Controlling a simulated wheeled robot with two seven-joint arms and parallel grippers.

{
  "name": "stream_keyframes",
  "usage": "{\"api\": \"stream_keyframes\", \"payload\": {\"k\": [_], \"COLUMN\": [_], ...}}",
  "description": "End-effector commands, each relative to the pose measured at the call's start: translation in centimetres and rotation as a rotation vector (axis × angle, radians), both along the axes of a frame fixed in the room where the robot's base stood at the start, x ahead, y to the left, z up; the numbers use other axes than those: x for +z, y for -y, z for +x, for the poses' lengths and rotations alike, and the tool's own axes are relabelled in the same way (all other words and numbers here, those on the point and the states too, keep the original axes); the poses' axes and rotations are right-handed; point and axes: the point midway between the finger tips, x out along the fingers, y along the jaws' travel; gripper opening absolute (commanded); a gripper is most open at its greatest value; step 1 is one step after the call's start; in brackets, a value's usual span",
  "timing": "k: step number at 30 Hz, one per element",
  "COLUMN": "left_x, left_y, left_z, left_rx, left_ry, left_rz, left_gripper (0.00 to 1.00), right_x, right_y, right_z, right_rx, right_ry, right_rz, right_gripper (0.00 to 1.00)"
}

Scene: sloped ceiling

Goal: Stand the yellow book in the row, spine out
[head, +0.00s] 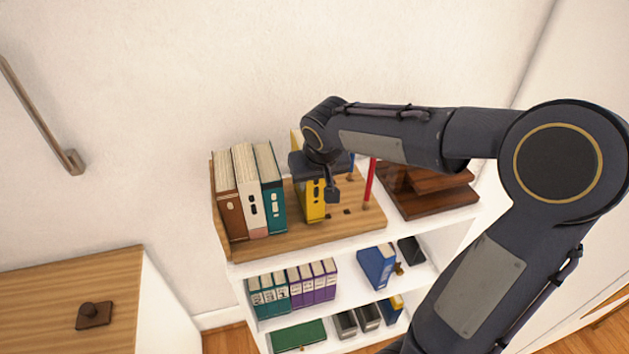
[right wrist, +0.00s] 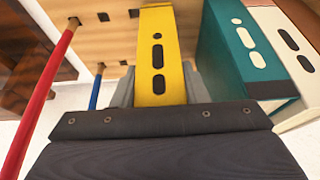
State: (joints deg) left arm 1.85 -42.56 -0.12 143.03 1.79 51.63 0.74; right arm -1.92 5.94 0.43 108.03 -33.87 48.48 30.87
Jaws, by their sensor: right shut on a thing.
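The yellow book (head: 314,203) stands upright on the wooden rack (head: 303,237) on top of the white shelf, its spine facing out. A gap separates it from the teal book (head: 271,190) to its left. My right gripper (head: 322,180) is shut on the yellow book from the front and above, hiding part of it. In the right wrist view the yellow book (right wrist: 158,60) sits between the two grey fingers (right wrist: 158,90), with the teal book (right wrist: 245,50) apart on the right. My left gripper is not in view.
A white book (head: 248,190) and a brown book (head: 228,195) stand left of the teal one. A red peg (head: 370,180) and a blue peg (right wrist: 95,92) rise right of the yellow book. Dark wooden blocks (head: 425,190) lie farther right. Lower shelves hold binders (head: 290,287).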

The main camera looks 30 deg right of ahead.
Motion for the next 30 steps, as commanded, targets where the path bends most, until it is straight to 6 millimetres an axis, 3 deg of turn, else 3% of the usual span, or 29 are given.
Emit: {"api": "stream_keyframes", "payload": {"k": [15, 16, 18, 21, 30], "left_x": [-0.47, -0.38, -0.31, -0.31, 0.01], "left_y": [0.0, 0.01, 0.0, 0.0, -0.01], "left_z": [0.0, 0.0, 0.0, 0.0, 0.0], "left_rx": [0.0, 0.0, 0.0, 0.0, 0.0], "left_ry": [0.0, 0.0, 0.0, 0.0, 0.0], "left_rz": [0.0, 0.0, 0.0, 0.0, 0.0], "left_gripper": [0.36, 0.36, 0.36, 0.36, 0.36], "right_x": [-1.11, -1.17, -1.11, -1.12, -0.81], "right_y": [-0.03, -0.02, -0.02, -0.02, -0.02], "right_z": [0.1, 0.0, -0.01, -0.01, -0.01], "right_rx": [0.001, 0.0, 0.0, 0.0, 0.0], "right_ry": [0.008, 0.003, 0.002, 0.002, 0.002], "right_rz": [0.001, 0.0, 0.0, 0.0, 0.0], "right_gripper": [0.0, 0.42, 0.52, 0.62, 0.62]}}
